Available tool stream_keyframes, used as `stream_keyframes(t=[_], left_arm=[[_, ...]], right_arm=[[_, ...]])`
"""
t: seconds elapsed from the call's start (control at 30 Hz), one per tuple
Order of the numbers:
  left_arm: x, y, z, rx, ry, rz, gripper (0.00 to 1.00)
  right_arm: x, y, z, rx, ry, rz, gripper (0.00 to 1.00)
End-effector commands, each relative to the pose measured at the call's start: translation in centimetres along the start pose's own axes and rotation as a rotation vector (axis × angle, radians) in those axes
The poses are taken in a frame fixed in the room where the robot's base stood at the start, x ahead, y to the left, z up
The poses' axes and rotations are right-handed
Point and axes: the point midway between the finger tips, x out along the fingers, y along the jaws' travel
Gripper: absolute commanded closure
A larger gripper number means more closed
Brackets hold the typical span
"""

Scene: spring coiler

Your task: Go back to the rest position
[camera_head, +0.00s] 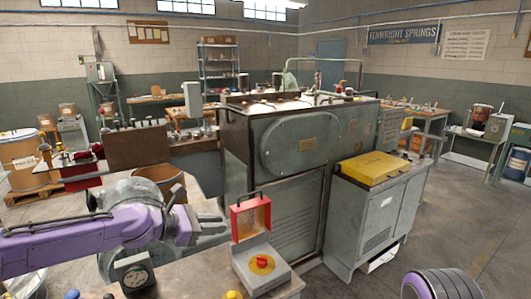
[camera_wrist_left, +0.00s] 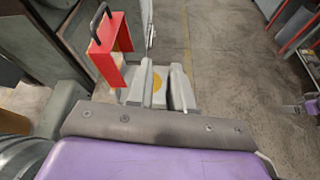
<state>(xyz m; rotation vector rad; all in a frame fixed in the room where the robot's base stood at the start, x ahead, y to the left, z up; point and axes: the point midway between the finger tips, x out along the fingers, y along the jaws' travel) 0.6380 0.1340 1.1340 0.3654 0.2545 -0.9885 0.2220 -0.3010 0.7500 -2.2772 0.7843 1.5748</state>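My left arm comes in from the left in the head view, and its gripper (camera_head: 212,224) points right, in front of the large green machine. In the left wrist view the two grey fingers (camera_wrist_left: 160,88) stand apart with a gap between them, and nothing is held. A grey control box (camera_head: 262,268) with a red button on a yellow disc sits on the bench, right of and nearer than the gripper. Its red cover (camera_head: 250,217) is raised and also shows in the left wrist view (camera_wrist_left: 116,50). My right gripper is out of view; only part of my right arm shows at bottom right.
The green machine (camera_head: 290,150) fills the middle. A grey cabinet (camera_head: 375,215) with a yellow top stands right of it. A round dial gauge (camera_head: 135,274) is on the bench below my left arm. The floor (camera_head: 470,220) at right is open.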

Motion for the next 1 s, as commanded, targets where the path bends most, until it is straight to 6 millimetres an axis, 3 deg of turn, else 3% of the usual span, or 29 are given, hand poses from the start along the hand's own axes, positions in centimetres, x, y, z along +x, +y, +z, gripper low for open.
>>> stream_keyframes(t=[0.27,0.37,0.47,0.67,0.77,0.87,1.0], left_arm=[[-0.4,2.0,-0.4,0.166,0.022,0.126,0.79],[-0.2,2.3,-1.4,0.241,0.058,0.181,0.79],[0.5,1.7,-3.6,0.341,0.133,0.226,0.79],[2.5,-2.2,-11.8,0.568,0.367,0.234,0.79],[2.8,-5.4,-17.4,0.693,0.509,0.19,0.79],[2.1,-9.9,-24.2,0.839,0.676,0.099,0.79],[-1.1,-16.6,-32.9,1.041,0.887,-0.081,0.79]], right_arm=[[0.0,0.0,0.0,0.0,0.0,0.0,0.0],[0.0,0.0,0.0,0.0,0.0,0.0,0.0],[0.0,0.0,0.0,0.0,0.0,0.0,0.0],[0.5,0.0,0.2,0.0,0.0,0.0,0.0],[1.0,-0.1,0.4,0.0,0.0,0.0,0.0],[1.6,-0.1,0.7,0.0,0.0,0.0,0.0],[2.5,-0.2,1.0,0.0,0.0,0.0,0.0]])
